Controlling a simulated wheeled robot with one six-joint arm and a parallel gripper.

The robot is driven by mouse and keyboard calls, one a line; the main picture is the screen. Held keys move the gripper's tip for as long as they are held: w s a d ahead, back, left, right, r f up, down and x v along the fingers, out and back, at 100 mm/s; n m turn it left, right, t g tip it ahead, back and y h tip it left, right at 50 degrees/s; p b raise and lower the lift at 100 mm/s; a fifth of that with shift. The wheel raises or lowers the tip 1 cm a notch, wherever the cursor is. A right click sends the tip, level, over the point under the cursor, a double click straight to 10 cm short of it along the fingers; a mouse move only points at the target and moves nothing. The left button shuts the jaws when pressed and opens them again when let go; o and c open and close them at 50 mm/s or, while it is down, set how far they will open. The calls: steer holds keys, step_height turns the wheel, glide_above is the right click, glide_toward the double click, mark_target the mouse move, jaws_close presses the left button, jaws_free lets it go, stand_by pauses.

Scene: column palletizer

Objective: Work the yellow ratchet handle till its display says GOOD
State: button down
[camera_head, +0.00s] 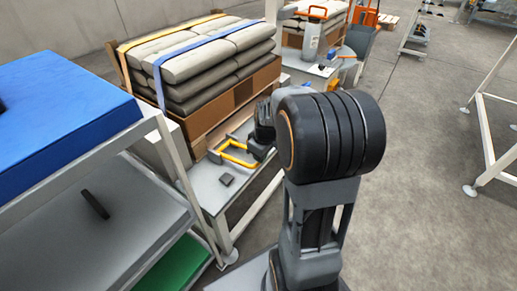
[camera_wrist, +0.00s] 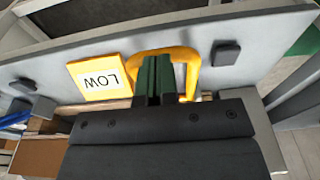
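The yellow ratchet handle (camera_head: 232,156) is a U-shaped loop at the edge of the grey deck, left of my arm. In the wrist view its loop (camera_wrist: 193,62) shows around and behind my finger ends. The yellow display block (camera_wrist: 98,77) beside it reads LOW, upside down in this view. My gripper (camera_wrist: 158,62) is at the handle, with its dark green fingers close together in front of the loop. The fingers hide part of the handle. I cannot tell whether they grip it or only stand against it.
A wooden pallet box with grey sacks (camera_head: 190,60) and straps stands behind the deck. A small dark block (camera_head: 227,180) is on the deck; dark knobs (camera_wrist: 225,53) show in the wrist view. A blue-topped rack (camera_head: 60,105) stands left. The floor (camera_head: 425,150) at right is open.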

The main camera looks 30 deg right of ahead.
steer(key=shift+s+d+f+b, duration=0.1)
steer(key=shift+s+f+b, duration=0.15)
steer(key=shift+f, duration=0.55)
steer(key=shift+s+d+f+b, duration=0.1)
steer(key=shift+s+f+b, duration=0.1)
steer(key=shift+f, duration=0.75)
steer(key=r+p, duration=0.1)
steer(key=r, duration=0.1)
steer(key=r+p, duration=0.3)
steer(key=shift+w+r+p, duration=0.25)
steer(key=shift+r+p, duration=0.05)
steer(key=shift+r, duration=0.1)
steer(key=s+d+r+p, duration=0.2)
steer(key=s+r, duration=0.2)
steer(key=r, duration=0.3)
steer(key=shift+s+p, duration=0.3)
steer(key=shift+p, duration=0.1)
stand_by(0.3)
